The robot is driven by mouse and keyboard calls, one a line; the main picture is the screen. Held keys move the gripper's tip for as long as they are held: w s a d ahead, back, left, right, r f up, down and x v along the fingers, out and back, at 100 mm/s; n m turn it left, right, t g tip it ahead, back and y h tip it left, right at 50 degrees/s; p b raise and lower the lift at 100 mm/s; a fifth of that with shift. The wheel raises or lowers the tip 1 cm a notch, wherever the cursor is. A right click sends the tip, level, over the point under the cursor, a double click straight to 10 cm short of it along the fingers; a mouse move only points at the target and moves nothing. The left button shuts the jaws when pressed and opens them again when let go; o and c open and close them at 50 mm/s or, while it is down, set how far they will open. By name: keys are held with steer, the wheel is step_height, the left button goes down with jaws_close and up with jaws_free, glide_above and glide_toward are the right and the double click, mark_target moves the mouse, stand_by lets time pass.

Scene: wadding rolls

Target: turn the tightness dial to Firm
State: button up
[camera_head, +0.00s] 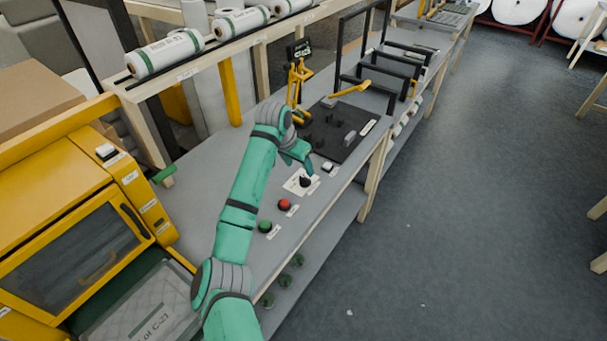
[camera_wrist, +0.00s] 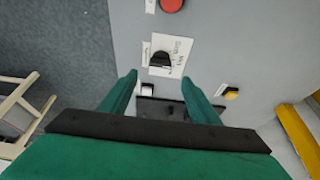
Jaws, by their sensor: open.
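The tightness dial is a dark knob (camera_head: 305,181) on a white printed card on the grey bench top. In the wrist view the knob (camera_wrist: 160,60) sits on its card (camera_wrist: 178,46), just beyond the fingertips and roughly between them. The card's lettering is too small to read, so I cannot tell which setting the knob points to. My gripper (camera_head: 303,162) is above the bench near the dial, and in the wrist view its two green fingers (camera_wrist: 161,76) are apart with nothing between them. It appears not to touch the knob.
A red button (camera_head: 284,204) and a green button (camera_head: 265,226) lie nearer along the bench. A white switch (camera_head: 327,167) and a black plate (camera_head: 345,140) with upright pieces lie beyond the dial. A yellow machine (camera_head: 150,205) stands at left.

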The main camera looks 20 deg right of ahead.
mark_target(306, 178)
steer(key=x, duration=0.8)
steer(key=shift+d+f, duration=0.1)
steer(key=shift+f, duration=0.25)
steer(key=c, duration=1.1)
steer(key=shift+o, duration=0.2)
steer(key=shift+w+m, duration=0.1)
steer(key=shift+m, duration=0.2)
steer(key=m+g+h, duration=0.1)
steer(key=m+g, duration=0.1)
steer(key=m, duration=0.2)
steer(key=shift+w+m, duration=0.15)
steer(key=shift+m, duration=0.15)
steer(key=m, duration=0.2)
steer(key=m+g, duration=0.1)
steer(key=m, duration=0.1)
steer(key=shift+w+r+m+g, duration=0.1)
steer(key=shift+m+g, duration=0.2)
